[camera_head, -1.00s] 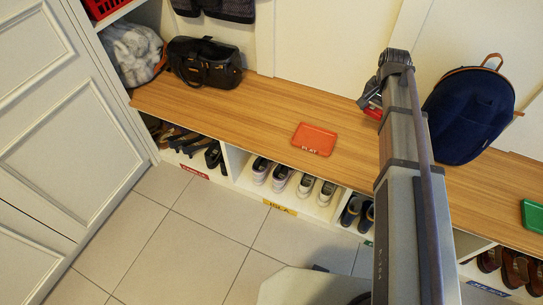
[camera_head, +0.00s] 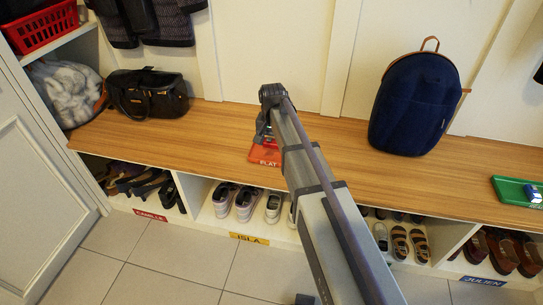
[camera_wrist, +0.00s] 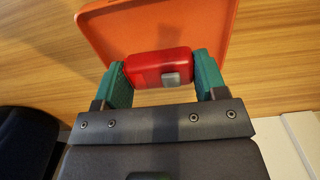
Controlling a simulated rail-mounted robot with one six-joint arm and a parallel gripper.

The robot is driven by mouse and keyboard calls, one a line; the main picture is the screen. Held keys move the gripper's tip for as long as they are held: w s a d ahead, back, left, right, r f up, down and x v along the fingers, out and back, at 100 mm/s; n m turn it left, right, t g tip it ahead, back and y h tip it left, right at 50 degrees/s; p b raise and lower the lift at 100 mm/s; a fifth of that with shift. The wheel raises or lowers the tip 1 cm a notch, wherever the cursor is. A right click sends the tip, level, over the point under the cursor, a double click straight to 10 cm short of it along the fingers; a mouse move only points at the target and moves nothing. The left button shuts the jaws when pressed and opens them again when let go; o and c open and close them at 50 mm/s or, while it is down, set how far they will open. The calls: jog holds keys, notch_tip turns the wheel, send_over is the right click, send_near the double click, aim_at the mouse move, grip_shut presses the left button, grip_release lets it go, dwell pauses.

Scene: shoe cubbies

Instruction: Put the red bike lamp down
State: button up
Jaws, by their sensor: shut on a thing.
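The red bike lamp (camera_wrist: 145,69) is in the wrist view, a small red block with a grey square on it. My gripper (camera_wrist: 158,76) is shut on it, one teal finger on each side. An orange-red tray (camera_wrist: 120,22) with a raised rim lies beyond and below the lamp; I cannot tell whether the lamp touches it. In the head view the tray (camera_head: 262,157), with lettering on its front, lies on the wooden bench. My gripper (camera_head: 264,133) is at the tray there, largely hidden by my arm, with a bit of red showing.
The bench (camera_head: 220,125) is clear around the tray. A black bag (camera_head: 147,95) stands to the left and a navy backpack (camera_head: 413,105) to the right. A green tray (camera_head: 510,188) with a small blue-and-white thing (camera_head: 533,192) lies far right. Shoes (camera_head: 245,203) fill cubbies below.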

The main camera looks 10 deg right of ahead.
aim_at(272, 148)
jog(key=shift+f+b, duration=1.85)
jog(key=shift+f, duration=0.15)
jog(key=o, duration=0.9)
jog(key=shift+r, duration=0.1)
jog(key=shift+o, duration=0.2)
notch_tip(272, 148, up, 13)
jog(key=p, duration=1.3)
jog(key=shift+s+f, duration=0.15)
jog(key=shift+f, duration=0.1)
jog(key=s+n, duration=0.5)
jog(key=s, duration=1.8)
notch_tip(272, 148, up, 32)
jog(key=p, duration=3.2)
jog(key=shift+w+r, duration=0.15)
jog(key=shift+w, duration=0.1)
